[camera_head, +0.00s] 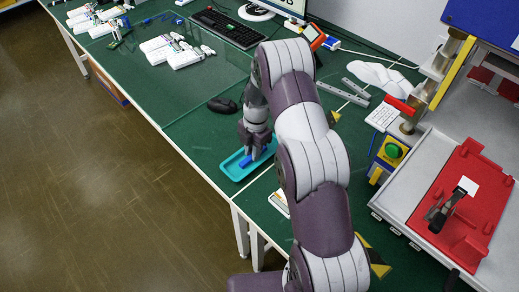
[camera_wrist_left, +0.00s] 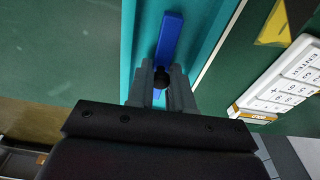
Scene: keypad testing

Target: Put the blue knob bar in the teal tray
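The blue knob bar (camera_head: 246,161) is at the teal tray, within its outline. In the left wrist view the blue knob bar (camera_wrist_left: 169,38) runs lengthwise over the teal tray (camera_wrist_left: 203,40), with a black knob near my fingers. The teal tray (camera_head: 233,172) lies on the green bench near its front edge. My left gripper (camera_head: 252,153) points down over the tray. In the wrist view the fingers of my left gripper (camera_wrist_left: 162,88) close on both sides of the black knob. Whether the bar touches the tray floor is hard to tell. My right gripper is not in view.
A black mouse (camera_head: 222,105) lies behind the tray, and a keyboard (camera_head: 228,27) is farther back. A white keypad (camera_wrist_left: 285,80) lies beside the tray. A red fixture (camera_head: 462,200) in a grey tray stands at right. The bench's front edge is close to the tray.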

